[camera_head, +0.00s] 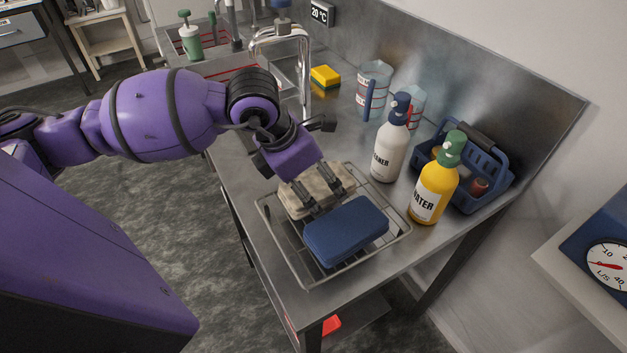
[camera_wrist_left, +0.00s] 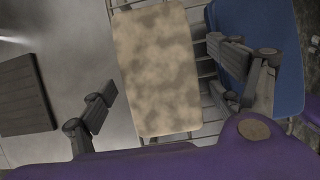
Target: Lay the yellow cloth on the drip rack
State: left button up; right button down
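The wire drip rack (camera_head: 267,213) stands on the steel bench. A folded, mottled beige-tan cloth (camera_head: 300,203) lies on its far part; it also shows in the left wrist view (camera_wrist_left: 157,70). A folded blue cloth (camera_head: 347,231) lies beside it on the near part and shows at the right of the wrist view (camera_wrist_left: 285,60). No plainly yellow cloth shows. My left gripper (camera_head: 327,190) is just above the beige cloth, pointing down. In the wrist view its fingers (camera_wrist_left: 165,88) are apart, one on each side of the beige cloth. My right gripper is not in view.
A white spray bottle (camera_head: 390,150) and a yellow one (camera_head: 432,193) stand right of the rack, before a blue caddy (camera_head: 490,165). Clear beakers (camera_head: 374,82) and a yellow sponge (camera_head: 325,76) stand farther back near the sink. The bench's front edge is close to the rack.

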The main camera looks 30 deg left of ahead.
pick_arm(q)
jog(key=shift+r, duration=0.3)
jog(key=p+v, duration=0.1)
jog(key=v, duration=1)
jog(key=shift+s+r, duration=0.2)
jog(key=shift+r, duration=0.15)
jog(key=shift+a, duration=0.1)
